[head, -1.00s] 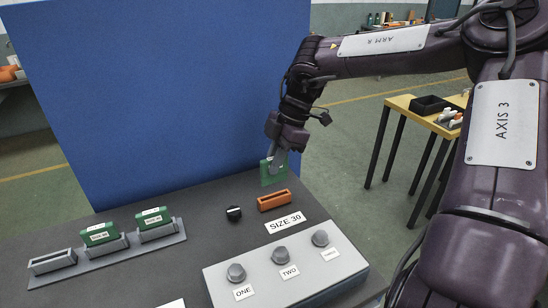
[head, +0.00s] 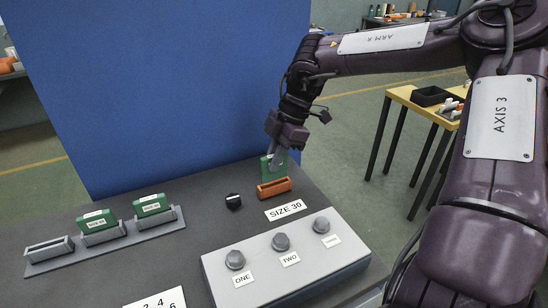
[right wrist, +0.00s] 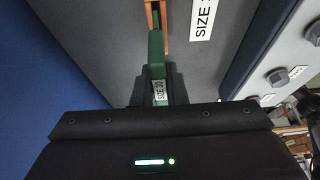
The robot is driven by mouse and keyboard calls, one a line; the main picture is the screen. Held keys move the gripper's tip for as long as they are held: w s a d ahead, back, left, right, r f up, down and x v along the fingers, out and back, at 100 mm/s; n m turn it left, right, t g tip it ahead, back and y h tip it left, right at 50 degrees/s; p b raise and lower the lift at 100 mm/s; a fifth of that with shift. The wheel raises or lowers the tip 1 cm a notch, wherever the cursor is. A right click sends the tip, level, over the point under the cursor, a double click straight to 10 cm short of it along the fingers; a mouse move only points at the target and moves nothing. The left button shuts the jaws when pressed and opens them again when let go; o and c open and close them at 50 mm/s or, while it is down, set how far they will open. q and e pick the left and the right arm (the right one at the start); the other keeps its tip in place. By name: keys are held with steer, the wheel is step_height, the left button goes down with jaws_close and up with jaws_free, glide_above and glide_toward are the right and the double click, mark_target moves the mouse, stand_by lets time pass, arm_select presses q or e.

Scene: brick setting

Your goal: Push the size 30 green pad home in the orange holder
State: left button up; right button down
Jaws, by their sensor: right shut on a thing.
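A green pad (head: 266,169) is held upright in my right gripper (head: 277,158). The pad also shows in the right wrist view (right wrist: 155,55), with a white label between the fingers. The orange holder (head: 274,189) with a long slot stands on the dark bench. The pad's lower edge meets the holder's back edge in the head view. In the right wrist view the pad overlaps the near end of the holder (right wrist: 166,30). I cannot tell whether the pad's edge is in the slot. My left gripper is out of view.
A "SIZE 30" label (head: 286,210) lies before the holder. A black knob (head: 233,201) is to its left. A grey rack (head: 50,254) holds two green pads (head: 97,221) at the left. A grey button box (head: 285,262) stands in front. A blue panel (head: 180,90) rises behind.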

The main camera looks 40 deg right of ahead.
steer(key=shift+f, duration=0.1)
stand_by(0.6)
steer(key=shift+f+b, duration=1.35)
steer(key=shift+f, duration=0.55)
steer(key=c, duration=1.4)
jaws_free()
steer(key=shift+o, duration=0.6)
steer(key=o, duration=0.3)
steer(key=shift+r+p, duration=2.35)
steer(key=shift+r, duration=0.7)
